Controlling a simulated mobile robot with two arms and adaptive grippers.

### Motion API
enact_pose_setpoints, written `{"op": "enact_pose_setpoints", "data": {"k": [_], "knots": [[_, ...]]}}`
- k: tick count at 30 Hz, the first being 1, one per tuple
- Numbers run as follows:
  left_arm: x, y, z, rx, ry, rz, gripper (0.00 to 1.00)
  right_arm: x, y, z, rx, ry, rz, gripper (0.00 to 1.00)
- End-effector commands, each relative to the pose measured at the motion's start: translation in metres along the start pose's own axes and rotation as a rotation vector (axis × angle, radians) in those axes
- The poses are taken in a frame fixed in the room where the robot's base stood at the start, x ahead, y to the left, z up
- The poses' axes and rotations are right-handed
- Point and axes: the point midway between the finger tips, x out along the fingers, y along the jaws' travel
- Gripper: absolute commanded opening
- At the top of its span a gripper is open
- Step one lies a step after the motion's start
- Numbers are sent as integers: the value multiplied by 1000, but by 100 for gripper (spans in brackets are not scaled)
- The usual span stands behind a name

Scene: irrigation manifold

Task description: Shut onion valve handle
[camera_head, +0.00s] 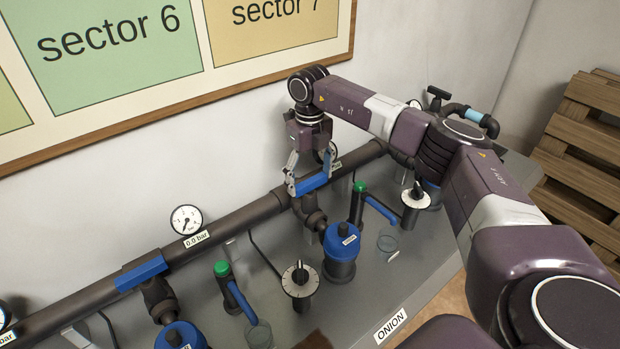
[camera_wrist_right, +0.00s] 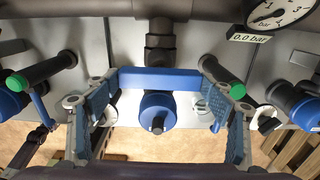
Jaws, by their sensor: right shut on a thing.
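The blue valve handle (camera_head: 313,182) sits on a branch off the dark main pipe. It lies roughly along the main pipe and across its own branch. An ONION label (camera_head: 390,325) is on the bench's front edge below this station. My right gripper (camera_head: 307,186) is over the handle from above and shut on it. In the right wrist view the handle (camera_wrist_right: 160,80) spans between the two finger pads, which stand at its ends. Below it is a blue-capped filter (camera_head: 342,241), also seen in the wrist view (camera_wrist_right: 158,110). My left gripper is in neither view.
Another blue handle (camera_head: 140,273) lies along the main pipe (camera_head: 225,222) at left. A 0.0 bar gauge (camera_head: 186,220) stands between them. Green-tipped tubes (camera_head: 222,269) and dials (camera_head: 299,281) stand on the grey bench. Wooden pallets (camera_head: 585,150) are at right.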

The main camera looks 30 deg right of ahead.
Motion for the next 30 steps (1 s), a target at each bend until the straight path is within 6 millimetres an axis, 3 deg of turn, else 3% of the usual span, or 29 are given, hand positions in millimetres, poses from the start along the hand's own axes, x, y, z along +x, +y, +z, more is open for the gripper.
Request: {"op": "enact_pose_setpoints", "data": {"k": [4,5,9,20,23,30], "knots": [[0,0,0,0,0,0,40,-4,-2,3,6,-11,-2,51],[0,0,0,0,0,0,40,-4,-2,3,7,-11,-2,77],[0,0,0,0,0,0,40,-3,-1,2,5,-8,-1,93],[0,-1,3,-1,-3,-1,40,-5,-1,1,2,-5,0,93],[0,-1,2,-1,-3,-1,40,-16,-1,2,2,-7,0,93],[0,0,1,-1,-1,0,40,-67,0,2,3,-10,0,93]]}}
